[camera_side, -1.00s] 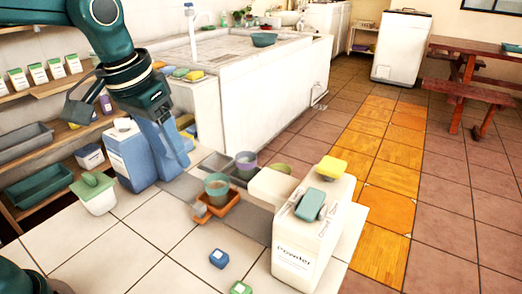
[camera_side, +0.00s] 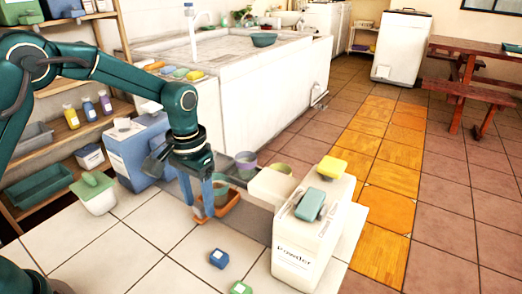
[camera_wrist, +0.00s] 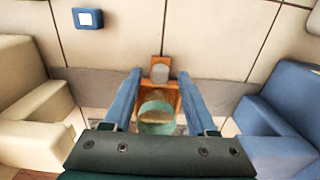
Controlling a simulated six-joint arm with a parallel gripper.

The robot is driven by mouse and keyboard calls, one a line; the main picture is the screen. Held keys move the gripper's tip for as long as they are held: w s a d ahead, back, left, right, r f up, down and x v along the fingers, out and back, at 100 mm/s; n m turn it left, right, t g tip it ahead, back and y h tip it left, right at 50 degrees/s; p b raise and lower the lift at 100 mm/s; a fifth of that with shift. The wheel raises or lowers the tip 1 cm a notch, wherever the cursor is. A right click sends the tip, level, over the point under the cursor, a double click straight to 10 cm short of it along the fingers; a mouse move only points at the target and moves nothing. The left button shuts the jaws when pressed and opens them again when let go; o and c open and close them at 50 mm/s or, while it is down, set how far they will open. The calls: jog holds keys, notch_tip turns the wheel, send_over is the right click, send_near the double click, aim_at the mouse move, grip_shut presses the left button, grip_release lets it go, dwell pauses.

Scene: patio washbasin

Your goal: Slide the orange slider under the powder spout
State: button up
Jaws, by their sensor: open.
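The orange slider (camera_side: 234,203) sits on a grey track with a green cup (camera_side: 221,178) on it. My gripper (camera_side: 205,215) points down at the slider, partly hiding it. In the wrist view the open fingers of my gripper (camera_wrist: 159,82) are on either side of the orange slider (camera_wrist: 156,62), with the green cup (camera_wrist: 157,118) between them; contact is not clear.
A blue block (camera_side: 219,258) and a green block (camera_side: 241,288) lie on the tiles in front. A green-lidded pot (camera_side: 95,195) is at left.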

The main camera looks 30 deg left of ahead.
jog(key=shift+f, duration=0.1)
grip_shut()
dwell(1.4)
